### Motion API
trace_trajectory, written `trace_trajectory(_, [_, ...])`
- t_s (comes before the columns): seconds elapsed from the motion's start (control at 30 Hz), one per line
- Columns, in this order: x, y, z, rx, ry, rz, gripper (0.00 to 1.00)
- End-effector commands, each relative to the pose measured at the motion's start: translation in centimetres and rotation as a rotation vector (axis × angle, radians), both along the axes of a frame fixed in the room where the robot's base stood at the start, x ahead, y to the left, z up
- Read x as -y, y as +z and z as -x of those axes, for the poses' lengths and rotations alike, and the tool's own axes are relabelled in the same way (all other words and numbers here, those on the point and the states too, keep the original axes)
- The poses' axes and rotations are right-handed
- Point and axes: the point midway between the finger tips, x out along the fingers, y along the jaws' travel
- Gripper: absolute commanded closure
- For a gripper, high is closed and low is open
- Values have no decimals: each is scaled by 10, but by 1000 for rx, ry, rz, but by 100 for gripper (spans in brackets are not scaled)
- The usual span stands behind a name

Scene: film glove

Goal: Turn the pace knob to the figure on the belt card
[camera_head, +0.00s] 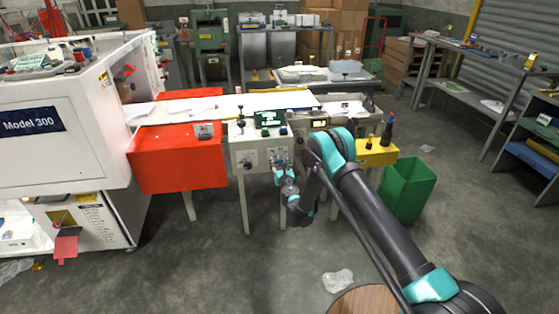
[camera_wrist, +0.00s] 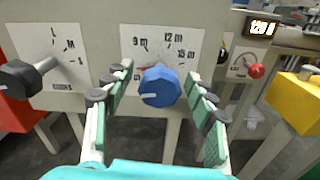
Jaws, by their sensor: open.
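In the wrist view a blue faceted knob (camera_wrist: 161,87) sits on a white dial plate (camera_wrist: 185,42). The plate shows "9 m", "12 m" and "15 m" around the top, with another mark at lower right. A pale line on the knob points left. My gripper (camera_wrist: 158,74) is open, with one padded finger on each side of the knob; I cannot tell whether they touch it. In the head view my gripper (camera_head: 281,170) is at the front of the pale control cabinet (camera_head: 243,149). I cannot make out a belt card's figure.
Left of the blue knob, a black knob (camera_wrist: 20,78) stands out from a plate marked with letters. To the right are a red knob (camera_wrist: 257,71), a lit display (camera_wrist: 261,27) and a yellow box (camera_wrist: 296,101). A green bin (camera_head: 408,190) stands right of my arm.

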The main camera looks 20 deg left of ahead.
Motion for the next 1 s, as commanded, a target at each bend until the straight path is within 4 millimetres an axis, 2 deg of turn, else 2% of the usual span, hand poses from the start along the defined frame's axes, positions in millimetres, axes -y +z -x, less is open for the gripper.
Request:
trace_trajectory(0.17, [0, 0, 0, 0, 0, 0, 44])
trace_trajectory(0.57, [0, 0, 0, 0, 0, 0, 93])
trace_trajectory(1.0, [0, 0, 0, -49, 0, -79, 95])
